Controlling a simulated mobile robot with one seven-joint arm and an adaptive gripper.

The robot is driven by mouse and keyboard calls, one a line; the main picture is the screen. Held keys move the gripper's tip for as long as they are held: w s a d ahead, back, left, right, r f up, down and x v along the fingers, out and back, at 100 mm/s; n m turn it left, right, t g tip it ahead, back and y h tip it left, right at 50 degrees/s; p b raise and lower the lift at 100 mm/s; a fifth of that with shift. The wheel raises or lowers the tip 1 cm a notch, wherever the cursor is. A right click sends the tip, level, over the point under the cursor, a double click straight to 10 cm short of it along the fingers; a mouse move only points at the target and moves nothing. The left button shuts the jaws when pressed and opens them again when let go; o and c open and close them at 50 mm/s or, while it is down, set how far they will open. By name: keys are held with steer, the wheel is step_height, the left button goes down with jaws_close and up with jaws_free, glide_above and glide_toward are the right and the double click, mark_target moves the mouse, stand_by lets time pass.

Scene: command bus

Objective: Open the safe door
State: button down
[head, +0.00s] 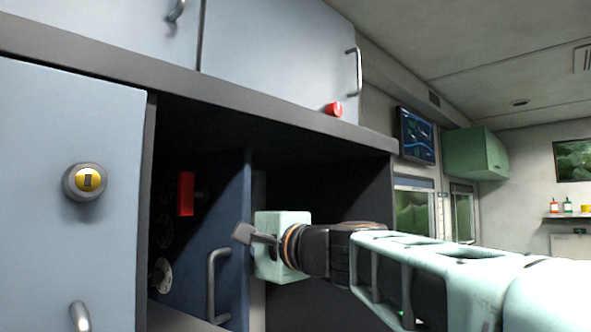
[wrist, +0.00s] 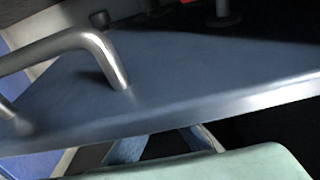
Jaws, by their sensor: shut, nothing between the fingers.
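The safe door (head: 230,215) is a dark blue panel inside the dark cabinet recess, with a grey bar handle (head: 213,285) low near its right edge. A red lever (head: 185,193) and round metal fittings (head: 161,275) are on its shadowed left part. In the wrist view the door face (wrist: 190,75), its handle (wrist: 105,55) and its thick free edge show, with a dark gap beyond the edge; it looks ajar, but how far is unclear. My gripper (head: 243,234) is shut and empty, by the door's right edge above the handle. Contact is unclear.
A pale blue cabinet door (head: 60,200) with a yellow-faced lock (head: 88,181) stands at the left. Upper cabinets (head: 280,60) and a dark ledge (head: 230,95) hang over the recess. The dark recess wall (head: 350,190) is to the right of my gripper.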

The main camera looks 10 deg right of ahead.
mark_target(209, 234)
steer(key=shift+s+a+r+b, duration=0.2)
steer(key=shift+s+a, duration=0.5)
steer(key=shift+a, duration=0.1)
steer(key=shift+s+a+r+b, duration=0.15)
steer(key=shift+s+a+r, duration=0.05)
steer(key=shift+s+a, duration=0.5)
steer(key=w+d, duration=0.4)
steer(key=d, duration=0.1)
steer(key=shift+f+b, duration=0.35)
steer(key=shift+b, duration=0.05)
steer(key=b+v, duration=0.3)
steer(key=v, duration=2.2)
steer(key=shift+r+b, duration=0.2)
steer(key=shift+b, duration=0.1)
